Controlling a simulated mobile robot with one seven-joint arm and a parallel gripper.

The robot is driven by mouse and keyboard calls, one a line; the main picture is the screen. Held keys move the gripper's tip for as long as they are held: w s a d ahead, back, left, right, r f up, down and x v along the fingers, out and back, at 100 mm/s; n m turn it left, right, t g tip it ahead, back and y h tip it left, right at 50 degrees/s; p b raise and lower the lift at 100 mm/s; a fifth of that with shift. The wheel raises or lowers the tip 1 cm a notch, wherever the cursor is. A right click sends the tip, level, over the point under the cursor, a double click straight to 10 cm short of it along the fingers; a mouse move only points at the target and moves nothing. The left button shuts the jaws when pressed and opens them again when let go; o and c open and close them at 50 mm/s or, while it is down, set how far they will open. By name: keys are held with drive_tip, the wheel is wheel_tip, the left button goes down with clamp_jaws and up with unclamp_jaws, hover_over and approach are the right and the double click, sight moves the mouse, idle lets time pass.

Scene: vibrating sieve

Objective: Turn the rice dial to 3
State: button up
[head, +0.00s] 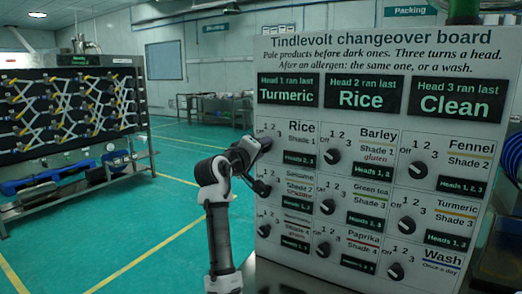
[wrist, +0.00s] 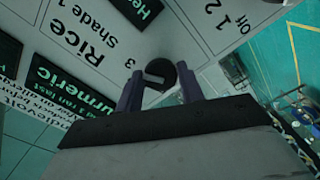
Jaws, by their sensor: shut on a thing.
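The changeover board (head: 390,130) is a pale upright panel with rows of black dials, each marked Off, 1, 2, 3. The Rice section is at the upper left, labelled Shade 1. My gripper (head: 262,147) is at that section in the head view and hides its dial there. In the wrist view, the round black rice dial (wrist: 160,70) sits between the two fingers of my gripper (wrist: 159,88), which are shut on it. A lighter grey bar shows on the dial's face. Which mark it points to is unclear. The 3 is left of the dial; Off, 1 and 2 are at upper right.
The barley dial (head: 332,156) is close to the right, and the sesame dial (head: 262,188) is just below my gripper. Head displays read Turmeric, Rice and Clean. Open green floor (head: 120,220) lies left of the board; a rack machine (head: 75,110) stands farther left.

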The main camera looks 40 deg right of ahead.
drive_tip(key=shift+f, duration=0.15)
drive_tip(key=o, duration=1)
drive_tip(key=b+v, duration=0.3)
drive_tip(key=v, duration=1.1)
drive_tip(key=shift+d, duration=0.1)
